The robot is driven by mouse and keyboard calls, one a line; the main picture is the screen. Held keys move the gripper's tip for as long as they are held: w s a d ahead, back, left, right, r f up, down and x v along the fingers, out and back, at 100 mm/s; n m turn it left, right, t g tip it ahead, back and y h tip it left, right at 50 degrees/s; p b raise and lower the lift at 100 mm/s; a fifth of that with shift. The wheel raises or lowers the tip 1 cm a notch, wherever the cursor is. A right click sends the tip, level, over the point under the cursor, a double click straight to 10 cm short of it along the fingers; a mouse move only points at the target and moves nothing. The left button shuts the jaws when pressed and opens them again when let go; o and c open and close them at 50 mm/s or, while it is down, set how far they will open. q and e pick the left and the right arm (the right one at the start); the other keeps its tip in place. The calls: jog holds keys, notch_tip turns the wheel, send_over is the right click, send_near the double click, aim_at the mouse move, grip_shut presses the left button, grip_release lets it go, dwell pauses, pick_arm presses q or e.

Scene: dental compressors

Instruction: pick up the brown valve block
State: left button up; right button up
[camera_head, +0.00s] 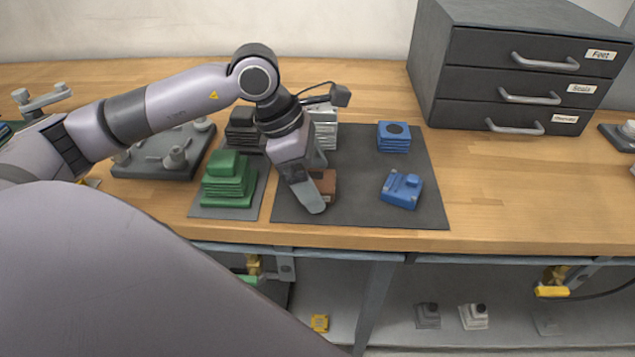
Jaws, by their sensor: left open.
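The brown valve block (329,184) stands on the dark mat (360,205) near the middle of the bench. It is partly hidden behind my left gripper (318,187). The gripper points down at the block, with one finger in front of it and the other largely hidden. The jaws are open. I cannot tell whether the fingers touch the block. My right gripper is not in view.
Blue blocks (394,137) (401,189) lie to the right on the mat. A green stack (229,179), a black block (243,127) and a silver stack (325,128) stand close by. A grey drawer cabinet (520,70) is at the back right. Bare wood lies right of the mat.

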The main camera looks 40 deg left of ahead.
pick_arm(q)
jog(key=c, duration=1.3)
